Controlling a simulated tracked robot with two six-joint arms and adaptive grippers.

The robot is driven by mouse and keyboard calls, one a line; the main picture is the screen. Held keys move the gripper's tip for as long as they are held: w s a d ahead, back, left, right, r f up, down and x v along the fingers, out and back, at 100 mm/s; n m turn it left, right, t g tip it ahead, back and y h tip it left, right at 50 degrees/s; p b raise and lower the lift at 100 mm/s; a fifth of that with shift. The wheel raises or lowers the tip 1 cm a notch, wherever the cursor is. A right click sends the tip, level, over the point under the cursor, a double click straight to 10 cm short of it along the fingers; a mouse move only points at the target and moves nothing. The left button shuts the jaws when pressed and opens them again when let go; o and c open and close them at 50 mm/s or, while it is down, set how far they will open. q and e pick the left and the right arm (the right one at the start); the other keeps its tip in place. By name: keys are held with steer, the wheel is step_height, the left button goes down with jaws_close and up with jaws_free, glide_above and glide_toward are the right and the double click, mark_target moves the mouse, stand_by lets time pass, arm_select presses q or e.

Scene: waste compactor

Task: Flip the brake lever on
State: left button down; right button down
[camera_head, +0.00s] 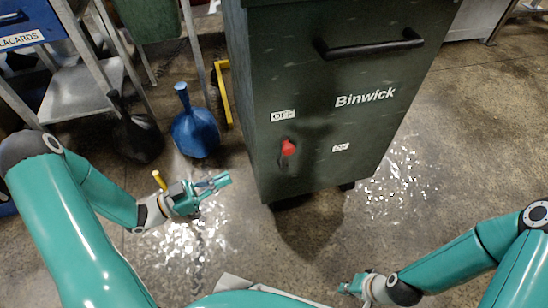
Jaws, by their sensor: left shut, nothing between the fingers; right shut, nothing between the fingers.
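The brake lever (288,148) has a red knob and sits low on the front of the dark green Binwick compactor (320,110). The knob is just below the OFF label (283,115) and left of the ON label (341,147). My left gripper (217,187) is shut and empty, to the left of the compactor and lower in the picture than the lever, apart from both. My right gripper (348,286) is shut and empty near the bottom edge, well below the compactor in the picture.
A black handle bar (368,46) crosses the compactor's upper front. A blue vessel (194,132) and a dark vessel (137,135) stand on the floor at left, beside a metal-legged table (75,92). Floor right of the compactor is clear.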

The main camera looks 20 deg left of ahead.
arm_select(q)
steer(key=shift+d, duration=0.1)
steer(key=b+x, duration=0.3)
steer(key=x, duration=1.1)
steer(key=shift+d, duration=0.1)
